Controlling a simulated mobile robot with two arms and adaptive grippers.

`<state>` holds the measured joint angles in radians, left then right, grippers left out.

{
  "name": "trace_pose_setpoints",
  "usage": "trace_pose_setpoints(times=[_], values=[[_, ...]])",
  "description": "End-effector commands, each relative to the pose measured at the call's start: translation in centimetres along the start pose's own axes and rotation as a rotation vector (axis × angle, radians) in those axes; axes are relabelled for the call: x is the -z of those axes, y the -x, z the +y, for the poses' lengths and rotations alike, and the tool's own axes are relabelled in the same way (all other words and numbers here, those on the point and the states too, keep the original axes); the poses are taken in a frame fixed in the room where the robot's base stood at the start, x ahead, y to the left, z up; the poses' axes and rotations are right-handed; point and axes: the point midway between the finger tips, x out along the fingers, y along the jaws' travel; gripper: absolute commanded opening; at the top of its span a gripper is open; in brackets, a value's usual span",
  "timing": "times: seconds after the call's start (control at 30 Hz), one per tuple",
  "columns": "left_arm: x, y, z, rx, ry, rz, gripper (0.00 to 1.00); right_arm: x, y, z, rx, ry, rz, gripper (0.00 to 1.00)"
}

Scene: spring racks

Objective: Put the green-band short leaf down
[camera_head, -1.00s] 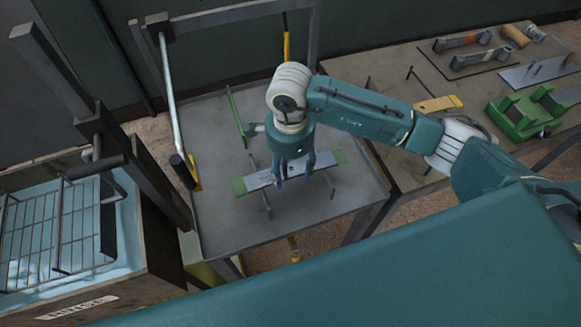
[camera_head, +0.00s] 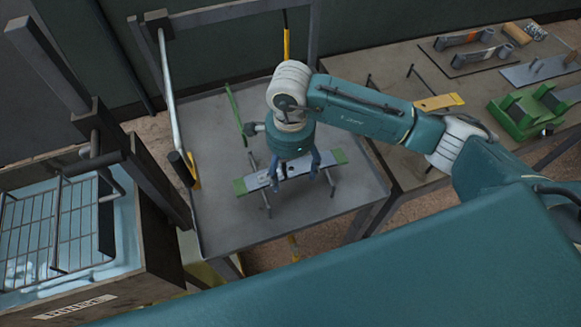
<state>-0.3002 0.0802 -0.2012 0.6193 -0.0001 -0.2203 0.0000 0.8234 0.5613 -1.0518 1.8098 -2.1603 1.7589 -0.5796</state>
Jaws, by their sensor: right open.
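The green-band short leaf (camera_head: 257,181) is a flat grey bar with green ends. It rests across thin dark supports on the grey metal table (camera_head: 225,225). My right gripper (camera_head: 302,181) is above the leaf's middle, pointing down. Its fingers are spread and open, close to the leaf; I cannot tell whether they touch it. The gripper hides part of the leaf's middle. My left gripper is not in view.
A thin green bar (camera_head: 234,112) stands left of the gripper. The right bench (camera_head: 395,70) holds a yellow bar (camera_head: 439,102) and a green fixture (camera_head: 517,117). A wire rack (camera_head: 50,235) sits over a blue-lined tank at left.

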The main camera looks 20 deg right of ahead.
Motion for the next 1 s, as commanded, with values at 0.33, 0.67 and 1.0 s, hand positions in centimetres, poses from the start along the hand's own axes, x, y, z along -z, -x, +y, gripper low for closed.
trace_pose_setpoints(times=[0.33,0.67,1.0], values=[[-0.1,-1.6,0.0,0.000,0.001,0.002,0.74,0.0,5.9,-0.2,0.009,0.002,-0.001,0.74],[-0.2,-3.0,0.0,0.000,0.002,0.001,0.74,0.0,11.8,-0.1,0.004,0.000,0.000,0.74],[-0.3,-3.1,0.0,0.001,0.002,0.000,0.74,0.0,12.8,0.0,0.000,-0.001,0.000,0.74]])
